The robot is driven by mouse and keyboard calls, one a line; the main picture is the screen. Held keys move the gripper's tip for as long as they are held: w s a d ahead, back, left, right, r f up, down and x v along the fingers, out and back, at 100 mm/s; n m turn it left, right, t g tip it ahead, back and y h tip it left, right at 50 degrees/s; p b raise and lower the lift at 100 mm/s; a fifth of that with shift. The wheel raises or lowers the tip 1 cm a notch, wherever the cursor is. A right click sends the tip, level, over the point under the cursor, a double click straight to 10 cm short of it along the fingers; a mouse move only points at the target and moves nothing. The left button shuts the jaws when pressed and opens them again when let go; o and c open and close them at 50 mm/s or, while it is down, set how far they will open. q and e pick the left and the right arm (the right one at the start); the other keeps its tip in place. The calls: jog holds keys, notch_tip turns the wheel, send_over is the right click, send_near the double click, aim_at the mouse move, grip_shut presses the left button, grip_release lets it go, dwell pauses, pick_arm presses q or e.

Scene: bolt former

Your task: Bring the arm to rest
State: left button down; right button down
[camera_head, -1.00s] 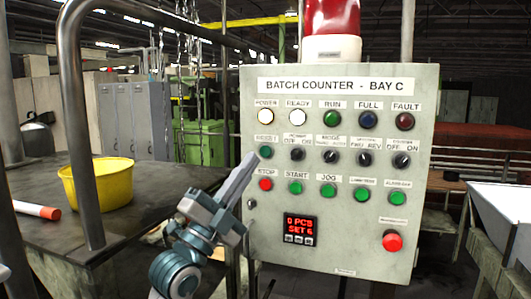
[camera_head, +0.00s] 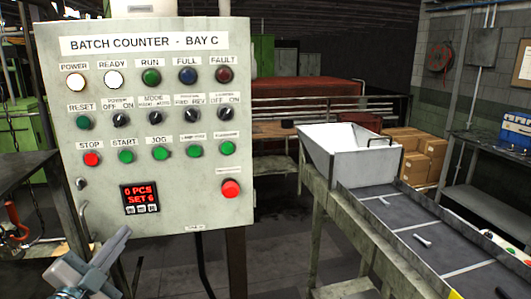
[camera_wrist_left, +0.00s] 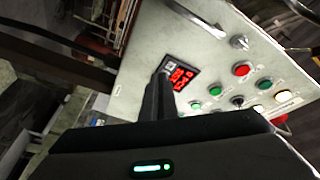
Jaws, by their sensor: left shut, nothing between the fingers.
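My left gripper (camera_head: 118,240) is at the lower left of the head view, below and in front of the batch counter panel (camera_head: 215,205). Its fingers are shut with nothing between them. In the left wrist view the closed fingers (camera_wrist_left: 157,95) point toward the panel's display (camera_wrist_left: 180,77); I cannot tell the gap to it. In the head view the display (camera_head: 140,197) reads 0 PCS, SET 6. The POWER lamp (camera_head: 77,82) and READY lamp (camera_head: 114,79) glow white. My right gripper is not in view.
A conveyor (camera_head: 400,225) with several bolts on it runs along the right, with a white hopper (camera_head: 335,150) at its far end. Cardboard boxes (camera_head: 415,155) stand behind. A large red button (camera_head: 231,189) is at the panel's lower right. Open floor shows between panel and conveyor.

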pick_arm(q)
jog(key=s+d+f+n+g, duration=0.2)
jog(key=s+f+g, duration=0.15)
jog(key=f, duration=0.45)
jog(key=s+d+f+n+g+y, duration=0.15)
jog(key=s+f, duration=0.25)
jog(key=f, duration=0.5)
jog(key=s+d+f+n+g, duration=0.1)
jog(key=s+f+n+g, duration=0.15)
jog(key=f, duration=0.55)
jog(key=s+d+f+n+g, duration=0.2)
jog(key=s+f+g, duration=0.2)
jog(key=s+f, duration=0.6)
jog(key=s+d+f+n+g, duration=0.3)
jog(key=s+f, duration=0.4)
jog(key=s, duration=0.6)
notch_tip(320, 180, down, 30)
jog(key=s+g+b, duration=0.1)
jog(key=g+b, duration=0.1)
jog(key=b, duration=0.1)
jog(key=s+a+f+g+b, duration=0.1)
jog(key=s+a+f+b, duration=0.1)
jog(key=s+f, duration=0.7)
jog(key=s+a+f+b, duration=0.1)
jog(key=s+a+f, duration=0.1)
jog(key=s+f, duration=0.7)
notch_tip(320, 180, down, 3)
jog(key=shift+s+f+m+g+y+b, duration=0.2)
jog(key=shift+s+m+g+y+b, duration=0.15)
jog(key=shift+m+y, duration=0.1)
